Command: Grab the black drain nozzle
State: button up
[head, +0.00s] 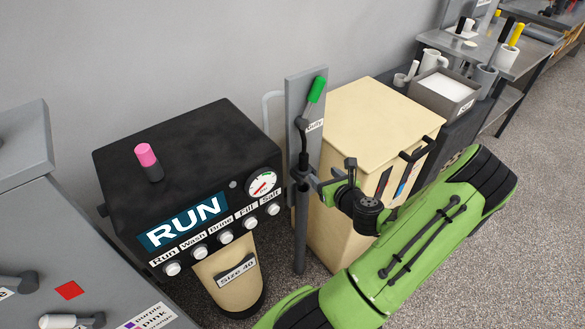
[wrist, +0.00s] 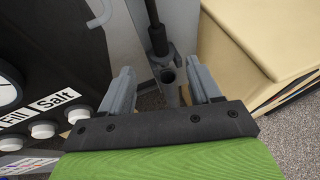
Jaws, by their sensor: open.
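A slim black piece, which looks like the drain nozzle (head: 304,152), hangs upright in front of a grey panel (head: 293,85), below a green-handled lever (head: 316,89). In the wrist view the black piece (wrist: 158,38) is at top centre, just beyond my fingers. A grey open-topped tube (wrist: 168,88) stands between the fingers, below the black piece. My gripper (head: 312,184) is open, with one finger on each side; the wrist view shows a gap between fingers (wrist: 162,92) and tube. Whether the nozzle joins the tube cannot be told.
A black RUN machine (head: 190,160) with knobs and a gauge stands close on the left. A cream cabinet (head: 365,120) with a black handle stands close on the right. A grey bin (head: 445,95) and a metal table lie farther right. Speckled floor at right is clear.

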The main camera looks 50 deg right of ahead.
aim_at(306, 160)
jog(key=x, duration=1.3)
jog(key=shift+w+a, duration=0.15)
jog(key=shift+w, duration=0.15)
jog(key=shift+s+r, duration=0.1)
grip_shut()
jog(key=shift+r, duration=0.1)
